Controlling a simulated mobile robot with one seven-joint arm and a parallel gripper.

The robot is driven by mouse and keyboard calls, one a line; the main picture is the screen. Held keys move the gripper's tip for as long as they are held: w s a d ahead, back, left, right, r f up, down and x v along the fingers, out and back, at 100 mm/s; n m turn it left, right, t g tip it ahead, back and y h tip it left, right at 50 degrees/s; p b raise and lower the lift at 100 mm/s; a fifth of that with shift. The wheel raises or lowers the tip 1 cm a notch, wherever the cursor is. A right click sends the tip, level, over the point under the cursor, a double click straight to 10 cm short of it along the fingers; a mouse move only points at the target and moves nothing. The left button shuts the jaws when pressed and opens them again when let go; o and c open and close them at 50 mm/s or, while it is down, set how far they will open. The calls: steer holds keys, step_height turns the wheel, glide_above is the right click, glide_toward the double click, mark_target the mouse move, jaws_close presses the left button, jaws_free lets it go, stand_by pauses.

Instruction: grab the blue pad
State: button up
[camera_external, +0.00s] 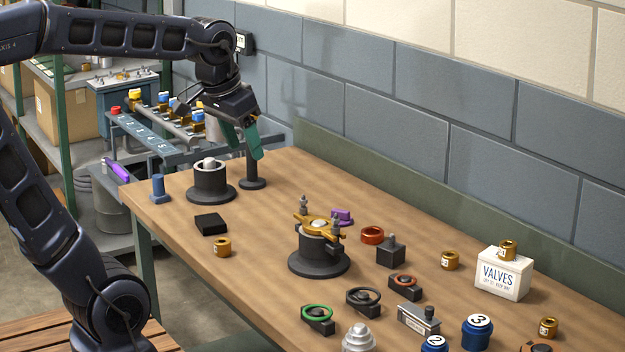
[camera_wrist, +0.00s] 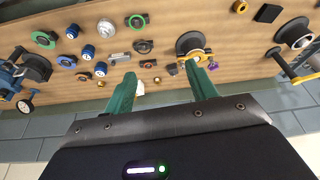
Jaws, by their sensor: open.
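I cannot pick out a flat blue pad for certain. A small upright blue piece with a wider foot (camera_external: 158,188) stands at the left end of the table in the external view. Blue round pieces with white number tops, one marked 3 (camera_external: 477,332), stand at the front right; blue pieces also show in the wrist view (camera_wrist: 88,51). A flat black pad (camera_external: 210,224) lies near the left edge and shows in the wrist view (camera_wrist: 268,13). My gripper (camera_external: 243,146) is open and empty, with green fingers, above the table's back left; its fingers show in the wrist view (camera_wrist: 160,72).
A black post on a round base (camera_external: 252,172) stands just below my gripper. A black cylinder stand (camera_external: 210,182) is beside it. A stand with a gold top (camera_external: 319,250) is mid-table. Several rings and valves crowd the right. The block wall (camera_external: 400,100) runs behind.

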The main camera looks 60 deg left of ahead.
steer(key=w+a+r+n+g, duration=0.1)
steer(key=w+a+r, duration=0.1)
steer(key=w+a, duration=0.6)
steer(key=w+a+f+n+g, duration=0.1)
steer(key=w+a, duration=0.4)
steer(key=a, duration=0.3)
steer(key=w+a+f+n, duration=0.1)
steer(key=w+a, duration=0.3)
steer(key=a, duration=0.4)
steer(key=n+g, duration=0.2)
steer(key=n, duration=0.3)
glide_toward(158, 175)
steer(key=shift+s+d+f, duration=0.2)
steer(key=shift+s+f, duration=0.35)
steer(key=shift+s+a+f, duration=0.1)
steer(key=shift+f, duration=0.1)
step_height(158, 175, down, 5)
steer(key=shift+r, duration=0.1)
steer(key=shift+w+a+f, duration=0.1)
steer(key=shift+w+f, duration=0.1)
steer(key=shift+f, duration=0.75)
steer(key=shift+w+f, duration=0.15)
steer(key=shift+f, duration=0.85)
steer(key=shift+w+f, duration=0.2)
steer(key=shift+f, duration=0.75)
